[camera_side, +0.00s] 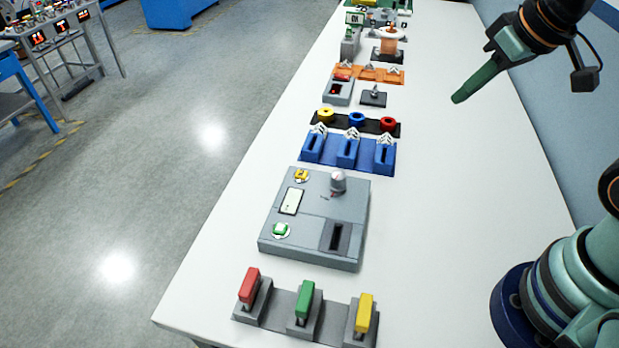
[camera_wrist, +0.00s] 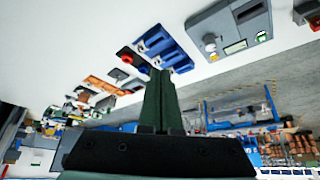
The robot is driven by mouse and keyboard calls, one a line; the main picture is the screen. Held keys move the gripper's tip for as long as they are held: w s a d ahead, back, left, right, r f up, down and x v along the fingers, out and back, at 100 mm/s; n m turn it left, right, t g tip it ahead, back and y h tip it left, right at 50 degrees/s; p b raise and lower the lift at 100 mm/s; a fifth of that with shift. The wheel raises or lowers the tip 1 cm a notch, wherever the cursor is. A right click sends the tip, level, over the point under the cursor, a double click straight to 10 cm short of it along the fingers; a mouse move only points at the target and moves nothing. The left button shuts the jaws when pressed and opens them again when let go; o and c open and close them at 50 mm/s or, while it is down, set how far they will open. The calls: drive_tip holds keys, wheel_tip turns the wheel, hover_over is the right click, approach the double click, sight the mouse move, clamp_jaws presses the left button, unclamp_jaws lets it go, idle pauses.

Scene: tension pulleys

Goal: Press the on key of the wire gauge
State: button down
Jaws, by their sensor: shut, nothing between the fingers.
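A large grey console (camera_side: 318,209) lies on the white bench in the side view. It has a green square key (camera_side: 281,230), a yellow key (camera_side: 301,175), a pale screen (camera_side: 291,201), a grey knob (camera_side: 338,183) and a dark slot (camera_side: 336,236). No readable label confirms that it is the wire gauge. Part of it shows at the upper right of the wrist view (camera_wrist: 222,25). My gripper (camera_side: 456,98) is shut and empty, raised over the right side of the bench, apart from the console. Its closed fingers (camera_wrist: 160,75) fill the middle of the wrist view.
Red, green and yellow levers (camera_side: 304,303) stand nearest the camera. Behind the console are blue slotted holders (camera_side: 347,153), a dark strip with coloured rings (camera_side: 357,119) and a small grey box with a red light (camera_side: 338,91). The bench's right side (camera_side: 450,200) is clear.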

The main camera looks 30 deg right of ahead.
drive_tip(key=w+a+r+n+g, duration=0.1)
drive_tip(key=w+a+n, duration=0.3)
drive_tip(key=a+n, duration=0.25)
drive_tip(key=n+g, duration=0.5)
drive_tip(key=n, duration=1.6)
hover_over(280, 228)
wheel_tip(280, 228, down, 7)
drive_tip(key=shift+f+m, duration=0.1)
drive_tip(key=shift+m, duration=0.15)
drive_tip(key=shift+f, duration=0.1)
wheel_tip(280, 228, down, 14)
drive_tip(key=shift+r, duration=0.1)
